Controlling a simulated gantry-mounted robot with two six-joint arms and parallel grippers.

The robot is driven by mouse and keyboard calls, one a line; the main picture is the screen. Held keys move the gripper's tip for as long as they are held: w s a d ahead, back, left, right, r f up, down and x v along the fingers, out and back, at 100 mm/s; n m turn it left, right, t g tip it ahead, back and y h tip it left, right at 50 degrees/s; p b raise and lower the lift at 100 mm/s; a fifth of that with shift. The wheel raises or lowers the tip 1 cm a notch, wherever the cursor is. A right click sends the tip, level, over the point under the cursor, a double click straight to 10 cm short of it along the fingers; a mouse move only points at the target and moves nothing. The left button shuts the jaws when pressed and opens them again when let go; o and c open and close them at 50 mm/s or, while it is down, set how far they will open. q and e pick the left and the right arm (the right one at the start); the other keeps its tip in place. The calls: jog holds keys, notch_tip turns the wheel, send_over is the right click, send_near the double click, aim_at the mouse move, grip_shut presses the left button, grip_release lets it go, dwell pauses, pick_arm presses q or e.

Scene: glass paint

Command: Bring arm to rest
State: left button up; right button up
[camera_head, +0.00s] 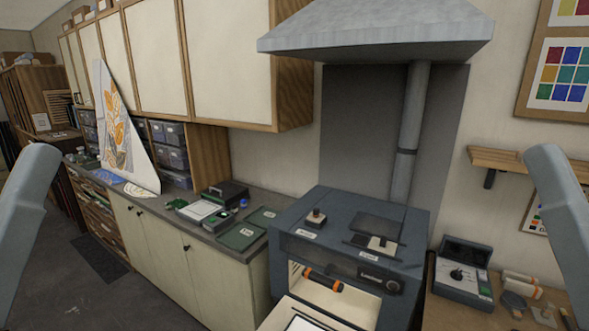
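Only grey links of my own two arms show in the head view, one at the left edge and one at the right edge. Neither gripper is in view, so I cannot see whether they hold anything. Between the arms stands a dark grey kiln-like oven (290,222) with its front open. A bar with orange ends (322,279) shows across the opening, above a pale lowered door or tray (300,315) at the bottom edge.
A counter (262,193) runs left of the oven, holding a black-and-green case (225,192) and green mats (240,236). A control box (463,271) and small tools stand on the right bench (445,312). A hood (375,30) hangs above.

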pick_arm(q)
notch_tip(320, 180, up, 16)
jog(key=p, duration=1.2)
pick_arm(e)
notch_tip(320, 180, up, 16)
pick_arm(q)
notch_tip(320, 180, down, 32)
jog(key=b, duration=3.1)
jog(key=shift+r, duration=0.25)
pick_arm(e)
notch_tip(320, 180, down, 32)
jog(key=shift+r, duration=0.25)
